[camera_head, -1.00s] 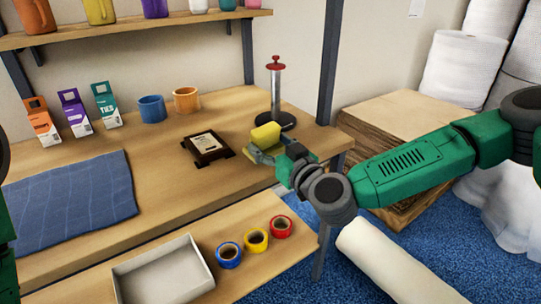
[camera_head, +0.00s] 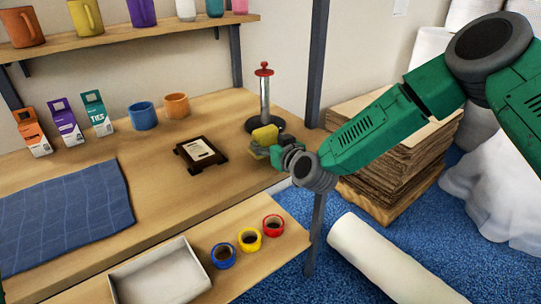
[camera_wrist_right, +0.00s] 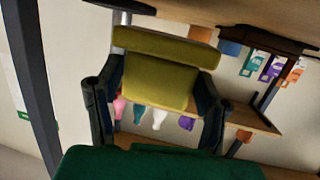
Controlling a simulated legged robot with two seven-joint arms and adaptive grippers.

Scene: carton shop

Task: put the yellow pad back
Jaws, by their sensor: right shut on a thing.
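The yellow pad (camera_head: 265,135) is at the right end of the bench, in front of the dark round base of the metal post. My right gripper (camera_head: 274,149) is shut on it. In the right wrist view, the yellow pad (camera_wrist_right: 160,80) fills the space between the two dark fingers of the right gripper (camera_wrist_right: 155,97). Its face shows a narrow upper band and a larger block below. I cannot tell whether the pad touches the bench. My left gripper is not in view.
The metal post with a red knob (camera_head: 264,72) stands right behind the pad. A dark stand with a white label (camera_head: 202,153) is to the left. Tape rolls (camera_head: 249,239) and a grey tray (camera_head: 130,287) sit on the lower ledge. A blue cloth (camera_head: 70,212) lies left.

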